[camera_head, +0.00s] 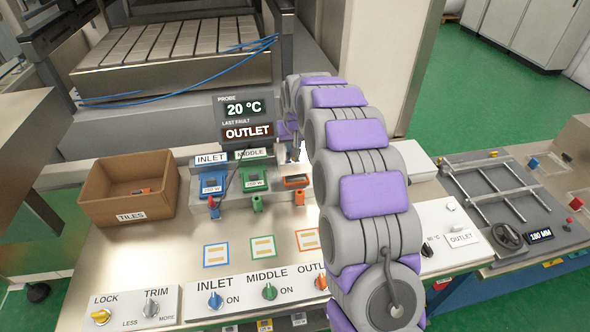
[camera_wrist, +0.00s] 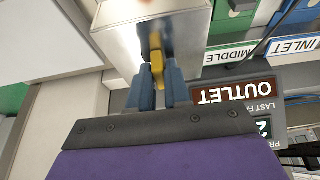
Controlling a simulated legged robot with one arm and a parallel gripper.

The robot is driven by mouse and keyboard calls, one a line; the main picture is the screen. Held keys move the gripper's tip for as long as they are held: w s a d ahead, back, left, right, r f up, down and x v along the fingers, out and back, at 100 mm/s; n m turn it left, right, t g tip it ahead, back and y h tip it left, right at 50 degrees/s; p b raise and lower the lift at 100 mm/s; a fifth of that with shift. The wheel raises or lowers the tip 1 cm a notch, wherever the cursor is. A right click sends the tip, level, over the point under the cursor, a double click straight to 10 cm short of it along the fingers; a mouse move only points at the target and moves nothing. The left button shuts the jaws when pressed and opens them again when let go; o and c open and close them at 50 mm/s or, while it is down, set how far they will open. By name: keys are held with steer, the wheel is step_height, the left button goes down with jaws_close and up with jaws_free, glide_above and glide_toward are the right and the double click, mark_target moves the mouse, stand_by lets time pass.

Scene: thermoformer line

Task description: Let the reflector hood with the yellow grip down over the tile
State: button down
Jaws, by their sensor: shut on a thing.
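In the wrist view, my gripper (camera_wrist: 157,90) has its two blue-grey fingers closed on the yellow grip (camera_wrist: 157,66). The grip sits on the shiny metal reflector hood (camera_wrist: 120,42), which fills the top middle of that view. In the head view my arm covers the hood and most of my gripper. Three heater stations stand in a row on the bench: blue (camera_head: 213,184), green (camera_head: 256,178) and orange (camera_head: 295,182). The blue and green ones carry dark-faced tiles. The orange one is partly beside my arm. What lies under the hood is hidden.
A cardboard TILES box (camera_head: 128,190) stands at left with a tile inside. A probe display (camera_head: 246,118) reads 20 °C and last fault OUTLET. Switch panels (camera_head: 130,310) line the front edge. The bench between the box and the switches is clear.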

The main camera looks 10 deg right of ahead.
steer(key=shift+r, duration=0.25)
steer(key=shift+d+f, duration=0.1)
steer(key=shift+f, duration=0.05)
steer(key=shift+w+d+f, duration=0.2)
steer(key=shift+d+f, duration=0.1)
steer(key=shift+f, duration=0.2)
stand_by(0.4)
steer(key=shift+p, duration=0.45)
stand_by(1.0)
steer(key=shift+f+b, duration=0.4)
steer(key=shift+f, duration=2.35)
steer(key=c, duration=1)
jaws_free()
